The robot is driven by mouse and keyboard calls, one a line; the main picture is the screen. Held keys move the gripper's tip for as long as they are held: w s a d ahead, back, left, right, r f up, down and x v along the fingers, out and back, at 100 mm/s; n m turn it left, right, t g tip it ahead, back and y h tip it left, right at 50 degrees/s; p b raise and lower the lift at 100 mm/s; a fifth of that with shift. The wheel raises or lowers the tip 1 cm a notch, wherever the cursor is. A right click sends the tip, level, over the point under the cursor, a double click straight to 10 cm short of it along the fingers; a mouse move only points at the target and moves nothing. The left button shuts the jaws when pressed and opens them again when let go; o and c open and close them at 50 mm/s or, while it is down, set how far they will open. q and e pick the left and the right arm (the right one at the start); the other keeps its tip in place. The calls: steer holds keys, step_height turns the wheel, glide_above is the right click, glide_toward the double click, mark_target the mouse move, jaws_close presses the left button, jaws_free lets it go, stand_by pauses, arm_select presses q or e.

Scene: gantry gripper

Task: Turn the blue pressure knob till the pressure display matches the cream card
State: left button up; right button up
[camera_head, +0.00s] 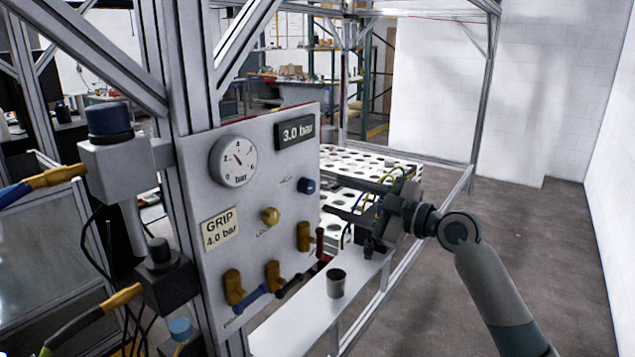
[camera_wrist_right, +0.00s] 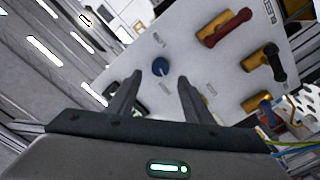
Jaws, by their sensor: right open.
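The blue pressure knob (camera_head: 306,186) sits on the upright grey panel (camera_head: 260,160), below the pressure display (camera_head: 295,132), which reads 3.0 bar. The cream card (camera_head: 220,230) on the panel's left reads GRIP 4.0 bar. My right gripper (camera_head: 325,195) is open in front of the panel, its fingers pointing at it. In the right wrist view the knob (camera_wrist_right: 161,67) lies ahead of the two fingertips (camera_wrist_right: 158,78), between their lines and nearer the left finger; the fingers appear apart from it. My left gripper is out of view.
A round bar gauge (camera_head: 233,161) is left of the display. A brass knob (camera_head: 269,216) and several brass valves with red, blue and black handles sit lower on the panel. A dark cup (camera_head: 336,283) stands on the shelf (camera_head: 290,325) below. Open floor lies right.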

mark_target(312, 188)
steer(key=p+x, duration=0.2)
steer(key=x, duration=0.3)
steer(key=shift+w+a+r, duration=0.1)
steer(key=shift+a, duration=0.15)
steer(key=shift+w+a, duration=0.45)
steer(key=shift+a, duration=0.1)
steer(key=c, duration=1)
